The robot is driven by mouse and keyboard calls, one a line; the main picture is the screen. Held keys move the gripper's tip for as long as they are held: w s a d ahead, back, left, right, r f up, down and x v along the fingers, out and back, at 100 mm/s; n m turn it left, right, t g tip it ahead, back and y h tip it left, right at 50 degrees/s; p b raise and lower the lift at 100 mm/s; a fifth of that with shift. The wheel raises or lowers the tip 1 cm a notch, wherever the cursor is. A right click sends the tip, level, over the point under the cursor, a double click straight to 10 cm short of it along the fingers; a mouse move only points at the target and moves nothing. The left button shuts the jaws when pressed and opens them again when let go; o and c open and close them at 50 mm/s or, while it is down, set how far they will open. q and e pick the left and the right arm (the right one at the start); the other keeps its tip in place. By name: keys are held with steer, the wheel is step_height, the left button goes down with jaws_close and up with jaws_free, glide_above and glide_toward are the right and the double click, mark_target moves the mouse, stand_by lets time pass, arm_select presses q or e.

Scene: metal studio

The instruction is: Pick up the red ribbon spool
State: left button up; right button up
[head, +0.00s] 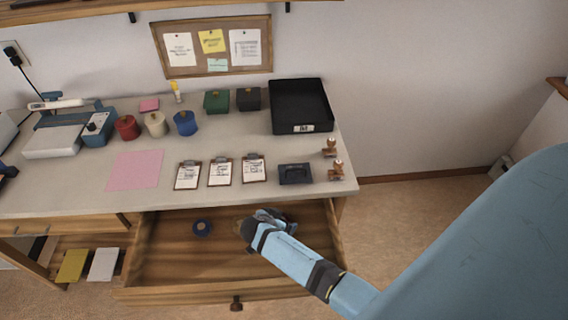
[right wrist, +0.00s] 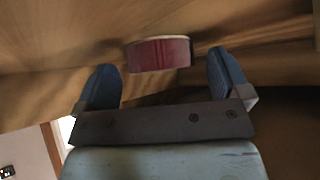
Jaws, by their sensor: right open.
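The red ribbon spool (right wrist: 160,54) shows in the right wrist view, lying against a wooden surface with a pale rim along its top edge. My right gripper (right wrist: 163,76) is open, with one blue finger on each side of the spool and a gap to each. In the head view my right gripper (head: 268,217) is inside the open drawer (head: 170,262), and the red spool is hidden behind it. My left gripper is not in view.
The desk (head: 85,185) above holds clipboards, small coloured pots and a black tray (head: 301,106). The drawer's left part is clear; its wooden walls surround my gripper.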

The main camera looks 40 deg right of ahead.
steer(key=shift+f, duration=0.15)
steer(key=shift+c, duration=0.6)
steer(key=c, duration=0.9)
steer(key=shift+d, duration=0.1)
